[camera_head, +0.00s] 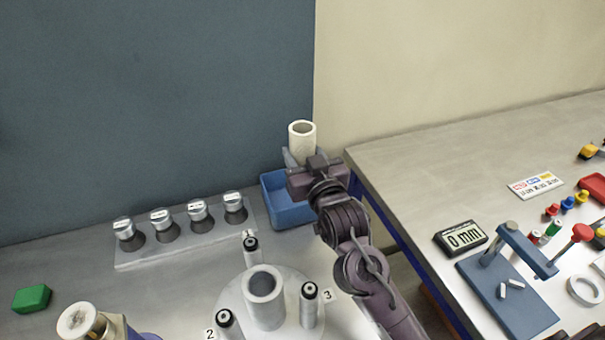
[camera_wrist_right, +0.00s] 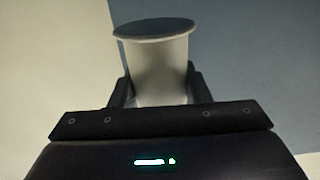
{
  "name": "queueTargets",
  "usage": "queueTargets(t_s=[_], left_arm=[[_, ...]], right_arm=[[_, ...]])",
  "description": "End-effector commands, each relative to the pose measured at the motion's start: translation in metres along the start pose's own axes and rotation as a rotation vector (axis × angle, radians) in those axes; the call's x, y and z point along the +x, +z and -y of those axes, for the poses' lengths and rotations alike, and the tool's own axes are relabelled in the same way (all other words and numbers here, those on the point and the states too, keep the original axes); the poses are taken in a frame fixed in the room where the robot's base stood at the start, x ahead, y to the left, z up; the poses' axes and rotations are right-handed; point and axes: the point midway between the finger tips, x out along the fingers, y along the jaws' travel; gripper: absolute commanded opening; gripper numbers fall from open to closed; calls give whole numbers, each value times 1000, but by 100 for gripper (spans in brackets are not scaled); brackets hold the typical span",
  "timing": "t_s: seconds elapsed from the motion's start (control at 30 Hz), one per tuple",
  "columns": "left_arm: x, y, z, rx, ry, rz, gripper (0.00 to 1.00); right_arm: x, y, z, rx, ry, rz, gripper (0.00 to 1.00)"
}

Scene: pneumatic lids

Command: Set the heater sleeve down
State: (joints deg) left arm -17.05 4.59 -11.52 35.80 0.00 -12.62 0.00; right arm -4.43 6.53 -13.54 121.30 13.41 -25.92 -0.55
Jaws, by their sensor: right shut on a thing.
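The heater sleeve, a cream hollow cylinder (camera_head: 302,138), is upright and held high in my right gripper (camera_head: 302,158). In the right wrist view the sleeve (camera_wrist_right: 158,65) stands between the two dark fingers of the right gripper (camera_wrist_right: 160,88), which is shut on it. The sleeve's lower part is hidden by the gripper. In the head view the right gripper appears above and in front of the blue bin (camera_head: 288,212). My left gripper is not in view.
A round plate with a grey hollow cylinder (camera_head: 264,300) and numbered posts stands at the front. A clear rack (camera_head: 185,245) holds several silver-capped vials. A green block (camera_head: 32,298) lies at left. The right table holds a blue stand (camera_head: 510,300) and display (camera_head: 461,237).

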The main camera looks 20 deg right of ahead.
Motion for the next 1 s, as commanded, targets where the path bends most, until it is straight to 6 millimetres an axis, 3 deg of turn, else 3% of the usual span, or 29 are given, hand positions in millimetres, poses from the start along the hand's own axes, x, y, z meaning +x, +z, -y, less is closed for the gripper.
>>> queueTargets(t_s=[0.43, 1.0], left_arm=[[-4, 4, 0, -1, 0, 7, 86], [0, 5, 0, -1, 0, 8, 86]], right_arm=[[0, 53, 0, -1, -1, 2, 17], [0, 64, 0, 0, 0, 0, 17]])
